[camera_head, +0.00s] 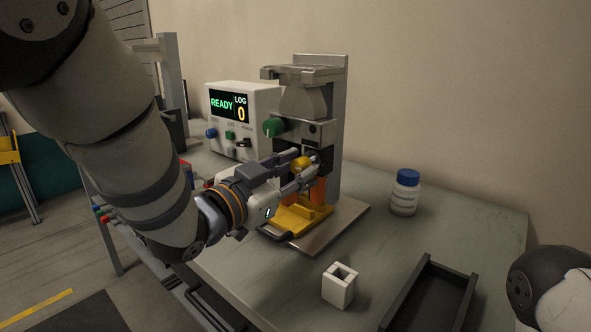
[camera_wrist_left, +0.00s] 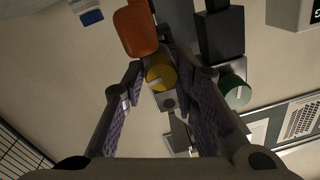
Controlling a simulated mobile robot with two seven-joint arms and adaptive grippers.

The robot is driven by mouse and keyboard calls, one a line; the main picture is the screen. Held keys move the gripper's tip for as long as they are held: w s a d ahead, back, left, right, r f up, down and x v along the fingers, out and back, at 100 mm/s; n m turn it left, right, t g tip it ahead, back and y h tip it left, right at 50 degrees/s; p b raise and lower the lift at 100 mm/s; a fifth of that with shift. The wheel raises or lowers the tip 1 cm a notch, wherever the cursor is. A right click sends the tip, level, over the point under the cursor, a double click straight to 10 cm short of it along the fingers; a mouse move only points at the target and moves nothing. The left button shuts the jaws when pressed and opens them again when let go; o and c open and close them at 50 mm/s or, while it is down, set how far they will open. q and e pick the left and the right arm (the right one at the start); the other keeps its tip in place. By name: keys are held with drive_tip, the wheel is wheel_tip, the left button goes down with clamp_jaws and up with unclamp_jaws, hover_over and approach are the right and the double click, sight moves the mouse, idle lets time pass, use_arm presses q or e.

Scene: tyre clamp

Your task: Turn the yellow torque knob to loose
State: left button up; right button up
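The yellow torque knob (camera_head: 301,163) is on the front of the grey clamp machine (camera_head: 325,130). In the left wrist view the yellow knob (camera_wrist_left: 160,74) shows a pale mark line across its face. My left gripper (camera_head: 298,172) is at the knob, with its fingers apart. In the left wrist view the left gripper (camera_wrist_left: 164,85) has one finger on each side of the knob. I cannot tell whether the fingers touch it. A green knob (camera_head: 273,127) sits higher on the machine. My right gripper is not in view.
A white bottle with a blue cap (camera_head: 405,192), a white hollow block (camera_head: 339,286) and a dark tray (camera_head: 432,296) are on the table (camera_head: 480,225). The yellow clamp base (camera_head: 298,218) lies below the gripper.

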use_arm(q)
clamp_jaws()
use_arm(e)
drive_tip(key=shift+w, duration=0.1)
use_arm(q)
drive_tip(key=shift+s+r+n+p, duration=0.1)
drive_tip(key=shift+r+n+p, duration=0.3)
drive_tip(key=shift+n, duration=0.3)
drive_tip(key=shift+f+n+p, duration=0.2)
drive_tip(key=shift+n+p, duration=0.2)
drive_tip(key=shift+n, duration=0.7)
drive_tip(key=shift+f+n, duration=0.15)
drive_tip(key=shift+n, duration=1.45)
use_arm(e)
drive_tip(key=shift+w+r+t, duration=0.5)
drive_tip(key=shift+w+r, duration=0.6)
use_arm(q)
drive_tip(key=o, duration=0.7)
unclamp_jaws()
